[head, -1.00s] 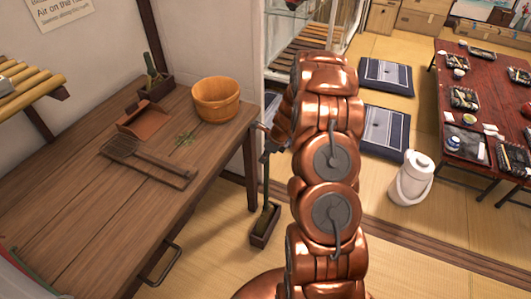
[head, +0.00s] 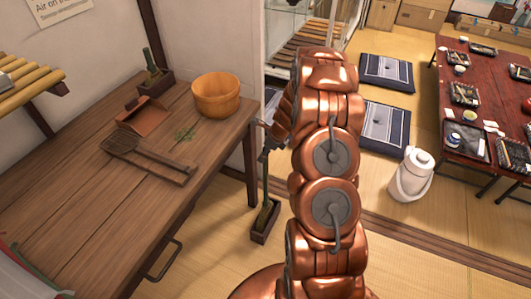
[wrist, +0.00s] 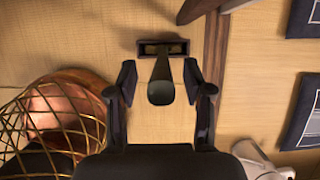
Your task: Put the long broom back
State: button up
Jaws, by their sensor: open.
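The long broom (head: 264,180) stands upright by the table's right leg. Its foot is in a small brown box (head: 258,236) on the tatami floor. In the wrist view the end of its dark handle (wrist: 161,93) points up at the camera, with the box (wrist: 145,48) beyond it. My gripper (wrist: 159,68) is open, with one finger on each side of the handle and a visible gap on both sides. In the head view my gripper (head: 272,136) is at the handle's upper part, partly hidden by my arm.
A white canister (head: 411,175) and floor cushions (head: 385,126) lie to the right.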

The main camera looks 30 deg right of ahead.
jog(key=v, duration=1.2)
jog(key=s+a+r+n+g, duration=0.2)
jog(key=s+a+r+n, duration=0.45)
jog(key=a, duration=0.35)
jog(key=s+a+r+n+g, duration=0.1)
jog(key=s+a+r+n, duration=0.45)
jog(key=a+n, duration=0.35)
jog(key=s+a+r+n+g+h, duration=0.15)
jog(key=s+a+n, duration=0.25)
jog(key=s+n, duration=0.55)
jog(key=s+a+r+n+g+h, duration=0.1)
jog(key=s+a+r+n+g, duration=0.3)
jog(key=s, duration=1)
notch_tip(320, 180, up, 12)
jog(key=t+p, duration=0.3)
jog(key=p, duration=0.9)
jog(key=shift+w+d+n+p, duration=0.3)
jog(key=shift+w+d+n, duration=0.05)
jog(key=shift+w+n, duration=0.05)
jog(key=shift+f, duration=0.1)
jog(key=shift+c, duration=0.2)
